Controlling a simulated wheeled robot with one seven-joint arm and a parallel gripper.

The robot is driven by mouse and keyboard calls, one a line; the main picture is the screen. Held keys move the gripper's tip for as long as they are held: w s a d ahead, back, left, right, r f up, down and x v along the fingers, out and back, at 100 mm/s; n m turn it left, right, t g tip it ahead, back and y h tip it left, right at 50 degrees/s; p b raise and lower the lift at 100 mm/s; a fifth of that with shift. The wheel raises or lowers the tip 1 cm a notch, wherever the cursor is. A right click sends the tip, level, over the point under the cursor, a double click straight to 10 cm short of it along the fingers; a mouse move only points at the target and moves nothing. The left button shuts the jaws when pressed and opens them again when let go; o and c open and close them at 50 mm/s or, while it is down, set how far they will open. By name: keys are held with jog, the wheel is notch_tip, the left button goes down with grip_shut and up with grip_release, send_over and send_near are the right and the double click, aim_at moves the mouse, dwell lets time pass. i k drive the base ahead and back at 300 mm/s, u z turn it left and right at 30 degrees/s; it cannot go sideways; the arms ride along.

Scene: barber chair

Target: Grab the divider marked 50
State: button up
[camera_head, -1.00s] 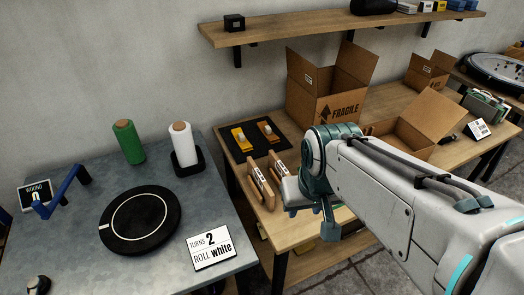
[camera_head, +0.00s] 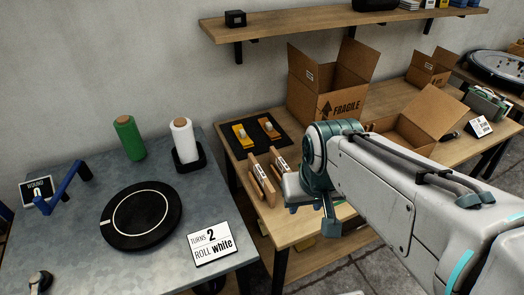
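Two upright wooden dividers with white labels stand on the wooden table, the left divider (camera_head: 262,181) slightly nearer than the right divider (camera_head: 281,166). Their label markings are too small to read, so I cannot tell which is marked 50. My gripper (camera_head: 314,213) is just right of the dividers, over the table's front part. My wrist and arm hide much of it, and its finger opening does not show clearly. I see no divider held in it, and I cannot tell whether it touches the right divider.
A black mat (camera_head: 241,146) with two yellow-orange tools lies behind the dividers. An open FRAGILE box (camera_head: 338,104) stands behind my arm, with another open box (camera_head: 398,131) to its right. The grey table (camera_head: 85,242) at left holds a turntable and rolls.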

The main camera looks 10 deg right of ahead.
aim_at(264, 184)
jog(key=k, duration=0.5)
jog(key=z, duration=0.9)
jog(key=i, duration=0.75)
jog(key=u, duration=0.85)
